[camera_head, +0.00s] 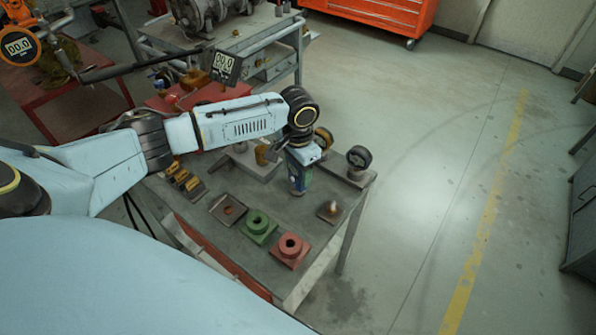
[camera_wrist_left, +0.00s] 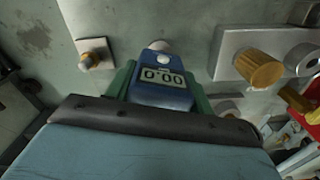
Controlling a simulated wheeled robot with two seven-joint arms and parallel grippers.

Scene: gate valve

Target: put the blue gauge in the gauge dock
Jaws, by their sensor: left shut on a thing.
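The blue gauge (camera_wrist_left: 165,82) shows in the left wrist view with a digital display on its face. In the head view it is a small blue and green shape (camera_head: 298,178) at the end of my left arm. My left gripper (camera_head: 298,172) is shut on the gauge and holds it over the rear right part of the grey worktable (camera_head: 205,228). Whether the gauge touches the table is unclear. I cannot tell for sure which fixture is the gauge dock. My right gripper is out of view.
A plate with a small peg (camera_head: 332,210) sits at the table's right. A green block (camera_head: 258,226), a red block (camera_head: 290,247) and a brown square plate (camera_head: 228,209) lie in front. A black round gauge (camera_head: 359,157) stands at the right corner. Floor right of the table is clear.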

